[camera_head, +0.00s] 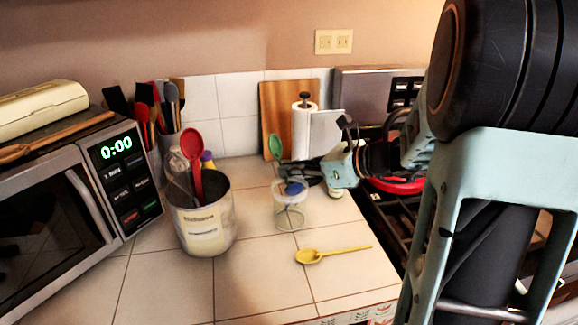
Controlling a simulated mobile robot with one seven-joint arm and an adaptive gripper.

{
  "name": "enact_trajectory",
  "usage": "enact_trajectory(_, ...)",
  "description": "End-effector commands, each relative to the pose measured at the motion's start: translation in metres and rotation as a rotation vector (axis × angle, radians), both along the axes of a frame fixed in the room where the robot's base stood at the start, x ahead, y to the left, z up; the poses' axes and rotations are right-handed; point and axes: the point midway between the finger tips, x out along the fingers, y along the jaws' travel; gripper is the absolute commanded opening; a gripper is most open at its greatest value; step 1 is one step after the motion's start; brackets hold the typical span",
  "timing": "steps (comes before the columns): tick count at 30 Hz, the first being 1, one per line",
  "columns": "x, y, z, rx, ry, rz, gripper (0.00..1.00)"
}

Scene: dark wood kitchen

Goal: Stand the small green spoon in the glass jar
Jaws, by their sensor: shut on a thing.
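The small green spoon (275,146) is upright, bowl up, just above and behind the glass jar (291,216). My gripper (287,169) reaches in from the right with dark fingers and is shut on the spoon's handle. The lower handle is hard to make out, so I cannot tell whether its end is inside the jar's rim. The clear jar stands upright on the tiled counter, and a blue spoon-like piece (295,188) shows at its mouth.
A yellow spoon (333,254) lies in front of the jar. A metal canister (206,222) with a red spoon (194,160) stands left, beside the microwave (75,205). A paper towel roll (304,130) and cutting board (284,110) stand behind. The stove (378,225) is right.

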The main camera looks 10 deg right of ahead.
Motion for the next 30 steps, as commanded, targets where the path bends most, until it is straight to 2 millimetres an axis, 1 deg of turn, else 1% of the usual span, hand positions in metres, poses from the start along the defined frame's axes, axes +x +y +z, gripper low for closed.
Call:
enact_trajectory(2,0.0,-0.001,-0.003,0.0,0.0,0.0,0.0)
enact_trajectory(10,-0.001,-0.001,-0.003,0.0,0.0,0.0,0.0)
enact_trajectory(11,-0.001,-0.001,-0.003,0.0,0.0,0.0,0.09)
enact_trajectory(12,-0.001,-0.001,-0.002,0.0,0.0,0.0,0.13)
enact_trajectory(15,-0.001,-0.001,-0.003,0.0,0.0,0.0,0.24)
enact_trajectory(16,-0.001,-0.001,-0.003,0.0,0.0,0.0,0.26)
enact_trajectory(25,-0.002,-0.002,-0.002,-0.001,-0.001,0.0,0.26)
enact_trajectory(28,-0.007,-0.008,0.002,-0.001,-0.001,-0.001,0.26)
enact_trajectory(30,-0.014,-0.015,0.007,-0.002,-0.003,-0.003,0.26)
